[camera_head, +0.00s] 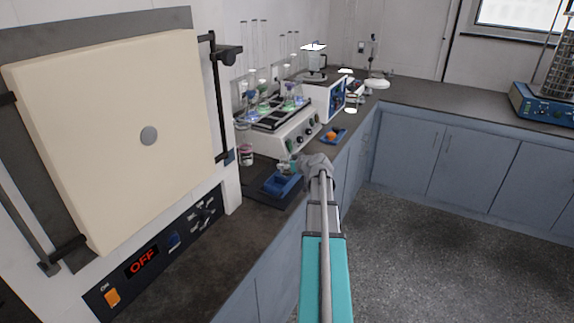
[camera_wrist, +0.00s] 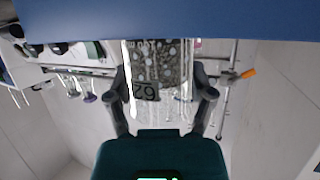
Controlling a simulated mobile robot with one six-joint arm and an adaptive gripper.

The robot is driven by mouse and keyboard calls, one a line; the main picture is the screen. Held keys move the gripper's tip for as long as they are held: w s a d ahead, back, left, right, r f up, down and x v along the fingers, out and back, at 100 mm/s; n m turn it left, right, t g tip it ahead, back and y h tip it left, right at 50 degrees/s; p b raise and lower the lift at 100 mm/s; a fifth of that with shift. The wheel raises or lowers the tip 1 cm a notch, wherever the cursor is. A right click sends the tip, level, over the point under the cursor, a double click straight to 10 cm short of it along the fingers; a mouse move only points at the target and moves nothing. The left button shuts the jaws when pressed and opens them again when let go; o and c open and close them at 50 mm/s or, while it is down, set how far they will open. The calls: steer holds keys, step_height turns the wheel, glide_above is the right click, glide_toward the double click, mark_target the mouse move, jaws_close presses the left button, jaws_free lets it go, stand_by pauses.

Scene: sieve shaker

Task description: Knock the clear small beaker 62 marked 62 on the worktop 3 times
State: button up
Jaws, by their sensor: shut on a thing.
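The clear small beaker (camera_wrist: 160,62) shows between the fingers in the wrist view, with a dark label (camera_wrist: 146,91) reading 62 upside down there. My gripper (camera_wrist: 165,88) is shut on it, one finger on each side. In the head view my gripper (camera_head: 293,166) is above the worktop (camera_head: 245,229), by a blue tray (camera_head: 280,186). The beaker is too small and covered there to make out clearly. Whether its base touches anything below cannot be told.
A furnace with a cream door (camera_head: 120,140) stands at left. A white hotplate unit (camera_head: 290,130) with glassware is behind my gripper. A small blue dish (camera_head: 333,135) with an orange thing lies to its right. A blue-based shaker (camera_head: 545,104) stands far right.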

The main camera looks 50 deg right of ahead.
mark_target(290, 173)
steer(key=shift+r, duration=0.1)
stand_by(0.3)
step_height(290, 173, down, 4)
steer(key=b, duration=0.4)
steer(key=shift+s+a+b, duration=0.2)
steer(key=shift+b, duration=0.1)
steer(key=shift+a, duration=0.1)
steer(key=shift+r, duration=0.15)
steer(key=shift+w+r+p, duration=0.15)
steer(key=shift+r+p, duration=0.25)
steer(key=shift+p, duration=0.45)
steer(key=r+p, duration=0.2)
steer(key=shift+d+r+p, duration=0.3)
steer(key=shift+r, duration=0.05)
steer(key=shift+f, duration=0.1)
